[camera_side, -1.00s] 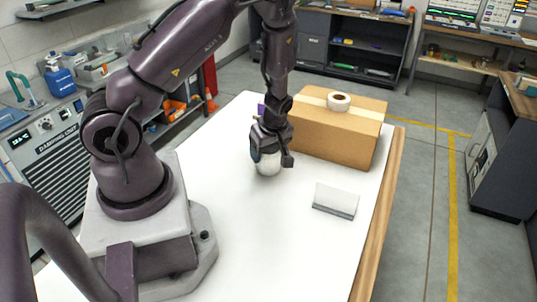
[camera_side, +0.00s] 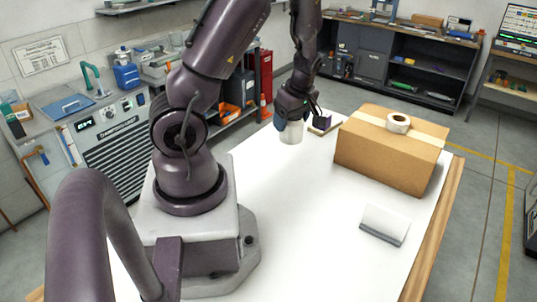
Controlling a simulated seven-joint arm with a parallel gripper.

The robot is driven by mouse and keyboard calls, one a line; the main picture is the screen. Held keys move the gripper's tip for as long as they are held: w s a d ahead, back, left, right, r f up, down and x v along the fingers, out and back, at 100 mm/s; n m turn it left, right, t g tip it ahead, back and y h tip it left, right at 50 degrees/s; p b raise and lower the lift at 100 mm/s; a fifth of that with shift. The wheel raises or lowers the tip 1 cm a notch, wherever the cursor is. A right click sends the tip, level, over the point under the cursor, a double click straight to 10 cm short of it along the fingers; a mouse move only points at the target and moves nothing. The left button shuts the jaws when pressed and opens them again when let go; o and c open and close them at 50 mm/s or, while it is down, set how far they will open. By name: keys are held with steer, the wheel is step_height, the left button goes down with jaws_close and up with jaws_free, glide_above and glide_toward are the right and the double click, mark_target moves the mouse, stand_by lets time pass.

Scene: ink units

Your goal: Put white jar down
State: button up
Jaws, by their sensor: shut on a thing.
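The white jar (camera_side: 291,133) is in my gripper (camera_side: 292,118) near the far end of the white table (camera_side: 290,200). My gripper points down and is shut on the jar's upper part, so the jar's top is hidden. The jar looks upright. I cannot tell whether its base touches the table or hangs a little above it.
A cardboard box (camera_side: 390,155) with a tape roll (camera_side: 398,121) on top is further right. A white card-like stand (camera_side: 384,224) is nearer. The table's middle is clear.

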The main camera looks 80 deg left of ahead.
steer(key=s+a+f+n, duration=0.1)
steer(key=s+a+n, duration=0.2)
steer(key=s+a, duration=0.4)
steer(key=shift+m, duration=0.3)
steer(key=f, duration=0.8)
steer(key=shift+s+d, duration=0.4)
steer(key=shift+f, duration=0.1)
steer(key=o, duration=1)
